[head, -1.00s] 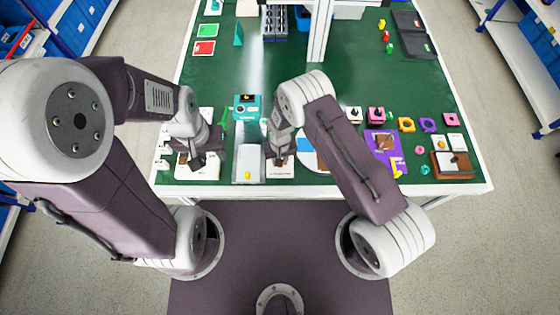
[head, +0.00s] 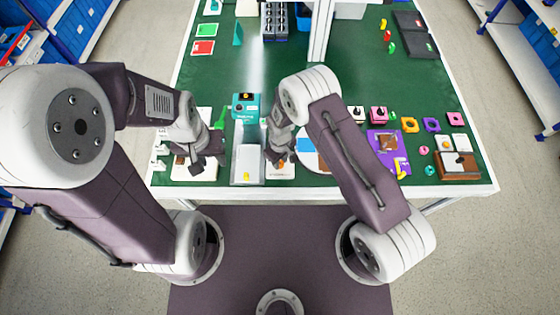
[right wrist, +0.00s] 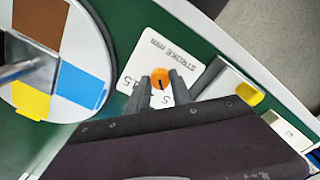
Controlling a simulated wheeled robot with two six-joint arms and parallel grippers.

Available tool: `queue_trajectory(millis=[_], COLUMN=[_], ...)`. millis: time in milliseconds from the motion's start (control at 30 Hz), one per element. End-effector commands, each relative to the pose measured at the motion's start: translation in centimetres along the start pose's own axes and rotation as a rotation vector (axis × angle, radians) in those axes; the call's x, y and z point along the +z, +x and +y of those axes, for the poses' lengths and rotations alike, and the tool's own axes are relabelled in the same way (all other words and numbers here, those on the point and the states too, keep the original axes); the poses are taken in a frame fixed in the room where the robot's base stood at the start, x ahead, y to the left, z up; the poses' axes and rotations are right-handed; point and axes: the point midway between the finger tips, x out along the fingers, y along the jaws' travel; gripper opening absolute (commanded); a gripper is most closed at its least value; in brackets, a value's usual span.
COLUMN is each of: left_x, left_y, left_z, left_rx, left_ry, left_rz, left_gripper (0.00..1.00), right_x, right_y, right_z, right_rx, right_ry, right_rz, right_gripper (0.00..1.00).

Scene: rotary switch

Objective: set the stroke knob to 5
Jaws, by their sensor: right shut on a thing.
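The stroke plate (right wrist: 138,62) is a white card printed "STROKE mm" with numbers around an orange knob (right wrist: 158,76). In the right wrist view my right gripper (right wrist: 164,88) is shut on this knob, one finger on each side. A dark pointer line on the knob runs down the picture, roughly toward a printed 5 just below it. A printed 15 shows at the left; other numbers are hidden by the fingers. In the head view the right gripper (head: 278,160) is over the plate (head: 281,171). My left gripper (head: 208,160) hovers over another white plate; its jaw opening is unclear.
A white box-like fixture (head: 247,165) stands just left of the stroke plate. A round coloured disc (right wrist: 62,60) lies on its other side, close to the right gripper. A teal device (head: 246,106) stands behind.

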Motion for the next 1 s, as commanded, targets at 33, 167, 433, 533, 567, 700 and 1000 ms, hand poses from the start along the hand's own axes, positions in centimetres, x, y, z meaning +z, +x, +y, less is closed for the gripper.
queue_trajectory(millis=[33, 167, 433, 533, 567, 700, 1000], left_x=[0.0, 0.0, 0.0, 0.0, 0.0, 0.0, 0.0], left_y=[0.0, 0.0, 0.0, 0.0, 0.0, 0.0, 0.4], left_z=[0.0, 0.0, 0.0, 0.0, 0.0, 0.0, 0.0], left_rx=[0.0, 0.0, 0.0, 0.0, 0.0, 0.0, 0.0], left_ry=[0.0, 0.0, 0.0, 0.0, 0.0, 0.0, 0.0], left_rz=[0.0, 0.0, 0.0, 0.0, 0.0, 0.0, 0.0], left_gripper=[0.38, 0.38, 0.38, 0.38, 0.38, 0.38, 0.38], right_x=[-0.1, -0.1, -0.1, -0.1, -0.1, -0.1, -0.2], right_y=[-0.1, -0.1, -0.1, -0.1, -0.1, -0.1, -1.4], right_z=[0.0, 0.0, 0.1, 0.1, 0.1, 0.0, 0.1], right_rx=[0.001, 0.001, 0.001, 0.001, 0.001, 0.001, 0.001], right_ry=[-0.006, -0.013, -0.014, -0.013, -0.013, -0.013, -0.012], right_rz=[0.002, 0.002, 0.002, 0.002, 0.002, 0.001, 0.004], right_gripper=[0.0, 0.0, 0.0, 0.43, 0.49, 0.49, 0.49])
